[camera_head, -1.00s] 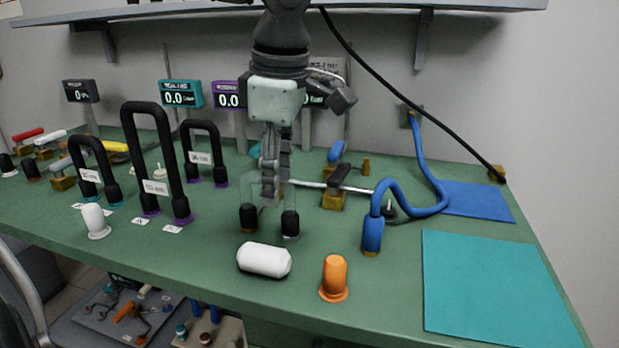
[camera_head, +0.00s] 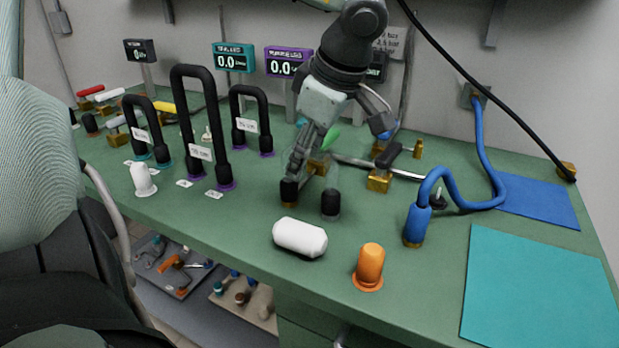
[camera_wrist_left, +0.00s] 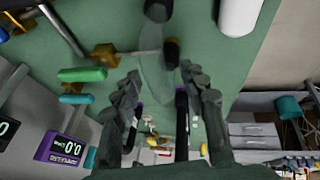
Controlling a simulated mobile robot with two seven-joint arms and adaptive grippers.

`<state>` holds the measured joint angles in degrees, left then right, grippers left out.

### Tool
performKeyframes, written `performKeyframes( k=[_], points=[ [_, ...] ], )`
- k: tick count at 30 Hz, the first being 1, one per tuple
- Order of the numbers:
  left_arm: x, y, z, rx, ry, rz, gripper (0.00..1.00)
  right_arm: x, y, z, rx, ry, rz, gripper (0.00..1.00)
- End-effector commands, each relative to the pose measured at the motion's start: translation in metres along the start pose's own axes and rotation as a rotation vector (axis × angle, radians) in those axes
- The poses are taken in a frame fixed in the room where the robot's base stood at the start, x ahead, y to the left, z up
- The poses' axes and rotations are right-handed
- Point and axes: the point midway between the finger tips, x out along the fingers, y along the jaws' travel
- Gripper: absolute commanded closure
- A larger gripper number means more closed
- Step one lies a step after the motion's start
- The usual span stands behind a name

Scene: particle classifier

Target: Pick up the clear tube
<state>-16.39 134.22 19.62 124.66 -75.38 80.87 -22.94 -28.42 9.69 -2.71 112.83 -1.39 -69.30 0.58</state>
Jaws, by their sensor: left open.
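The clear tube (camera_head: 312,172) is a faint see-through loop standing upright on the green bench, with two black end caps, one (camera_head: 289,191) on the left and one (camera_head: 330,204) on the right. My left gripper (camera_head: 296,170) is tilted, its fingers pointing down and left, close to the left cap and overlapping the tube in the picture. In the left wrist view the clear tube (camera_wrist_left: 152,72) lies ahead of the open fingers (camera_wrist_left: 162,84). I cannot tell whether the fingers touch it. My right gripper is out of view.
A white capsule (camera_head: 300,237) and an orange stopper (camera_head: 370,267) are in front of the tube. Black hoops (camera_head: 200,120) stand to its left. A metal valve with a black handle (camera_head: 388,160) and a blue hose (camera_head: 430,190) are at right. A teal mat (camera_head: 535,290) is clear.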

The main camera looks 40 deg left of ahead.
Motion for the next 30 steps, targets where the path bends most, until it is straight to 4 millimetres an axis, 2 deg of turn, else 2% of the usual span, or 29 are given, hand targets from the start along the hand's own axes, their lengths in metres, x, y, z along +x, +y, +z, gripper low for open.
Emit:
performKeyframes(
  k=[5, 15, 26, 30],
  points=[
    [-0.0001, -0.0001, 0.0, 0.0, 0.0, 0.0, 0.6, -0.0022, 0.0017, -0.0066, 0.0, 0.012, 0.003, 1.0],
    [-0.0004, -0.0001, 0.0, 0.0, 0.0, 0.0, 1.0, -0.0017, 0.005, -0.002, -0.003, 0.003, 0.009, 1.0],
    [-0.0015, 0.0004, -0.0005, 0.0, 0.0, 0.001, 1.0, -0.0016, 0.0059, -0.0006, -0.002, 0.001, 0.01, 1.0],
    [-0.0086, 0.0024, -0.0033, -0.001, 0.001, 0.003, 1.0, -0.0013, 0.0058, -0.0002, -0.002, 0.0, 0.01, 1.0]
  ],
)
